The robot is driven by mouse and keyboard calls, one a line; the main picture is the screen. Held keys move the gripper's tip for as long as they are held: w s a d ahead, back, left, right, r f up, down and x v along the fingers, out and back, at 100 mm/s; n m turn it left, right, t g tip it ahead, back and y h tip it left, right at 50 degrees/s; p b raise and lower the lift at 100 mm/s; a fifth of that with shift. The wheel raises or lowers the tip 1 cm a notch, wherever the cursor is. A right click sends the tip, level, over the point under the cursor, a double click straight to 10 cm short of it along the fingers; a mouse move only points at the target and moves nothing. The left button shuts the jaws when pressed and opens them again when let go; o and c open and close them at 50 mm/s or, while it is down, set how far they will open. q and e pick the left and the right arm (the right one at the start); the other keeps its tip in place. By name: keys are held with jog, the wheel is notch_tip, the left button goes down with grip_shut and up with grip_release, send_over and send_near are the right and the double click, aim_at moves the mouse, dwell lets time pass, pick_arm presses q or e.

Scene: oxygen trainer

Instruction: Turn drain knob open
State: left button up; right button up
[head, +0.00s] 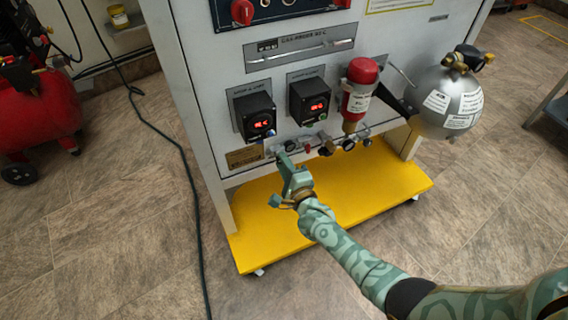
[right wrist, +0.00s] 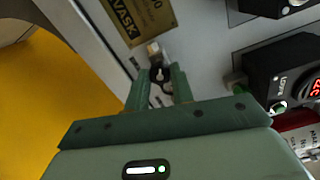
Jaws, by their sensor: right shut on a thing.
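My right gripper (head: 285,160) is at the lower left of the white trainer panel (head: 215,125), at the left end of a row of small fittings. In the right wrist view its two green fingers (right wrist: 160,82) are shut on a small dark knob (right wrist: 160,73), which I take for the drain knob. A metal fitting (right wrist: 154,50) sits just beyond the knob, against the panel. The fingers hide part of the knob, and I cannot tell how far it is turned. My left gripper is not in view.
Two black displays (head: 255,115) with red digits sit above the fittings. A red-capped filter (head: 357,95) and a grey tank (head: 447,100) are to the right. The yellow base (head: 380,190) juts out below. A black cable (head: 190,180) lies on the floor at left.

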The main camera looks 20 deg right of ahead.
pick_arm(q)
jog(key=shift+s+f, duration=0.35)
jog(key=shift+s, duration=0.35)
pick_arm(e)
jog(key=n, duration=2.3)
jog(key=shift+s+f, duration=0.15)
jog(key=shift+f, duration=0.15)
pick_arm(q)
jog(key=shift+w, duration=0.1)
pick_arm(e)
jog(key=shift+n, duration=0.3)
jog(key=o, duration=0.9)
jog(key=shift+c, duration=0.2)
jog(key=shift+o, duration=0.6)
jog(key=shift+r, duration=0.15)
